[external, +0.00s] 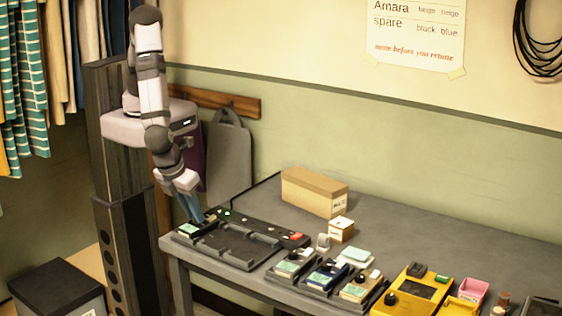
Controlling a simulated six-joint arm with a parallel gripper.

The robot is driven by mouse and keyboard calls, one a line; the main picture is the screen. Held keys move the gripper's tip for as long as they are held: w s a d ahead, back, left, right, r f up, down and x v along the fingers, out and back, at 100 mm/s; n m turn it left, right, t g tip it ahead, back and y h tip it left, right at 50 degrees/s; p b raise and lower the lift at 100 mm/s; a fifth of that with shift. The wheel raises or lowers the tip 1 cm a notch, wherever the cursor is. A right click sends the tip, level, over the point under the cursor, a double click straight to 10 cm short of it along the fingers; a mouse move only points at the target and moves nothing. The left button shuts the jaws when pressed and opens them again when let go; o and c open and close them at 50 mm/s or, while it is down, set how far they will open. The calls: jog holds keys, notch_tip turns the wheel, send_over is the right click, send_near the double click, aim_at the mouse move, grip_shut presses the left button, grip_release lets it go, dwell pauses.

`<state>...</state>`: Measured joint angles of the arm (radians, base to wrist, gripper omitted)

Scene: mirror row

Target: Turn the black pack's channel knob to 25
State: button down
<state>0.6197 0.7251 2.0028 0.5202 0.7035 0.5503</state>
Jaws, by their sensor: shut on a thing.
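A dark pack (187,229) with a pale greenish face sits at the left end of the long black charging rack, near the table's left corner. I take it for the black pack. My gripper (198,219) reaches down to it from above, with its fingers at the pack's top, far right end. The fingers are shut on what appears to be the pack's knob. The knob is hidden by the fingers, and its setting is too small to read.
The black rack (240,248) has empty slots right of the pack. A second row of packs (325,275) stands further right, then yellow devices (425,285). A cardboard box (313,192) and a smaller box (341,229) stand behind. The back right tabletop is clear.

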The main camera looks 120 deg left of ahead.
jog(key=shift+s+m+t, duration=0.1)
jog(key=shift+m+t, duration=0.4)
jog(key=shift+m, duration=0.8)
jog(key=c, duration=1.6)
grip_release()
jog(key=shift+c, duration=0.2)
jog(key=shift+r, duration=0.1)
jog(key=b+v, duration=0.1)
jog(key=v, duration=0.6)
jog(key=shift+s+r, duration=0.1)
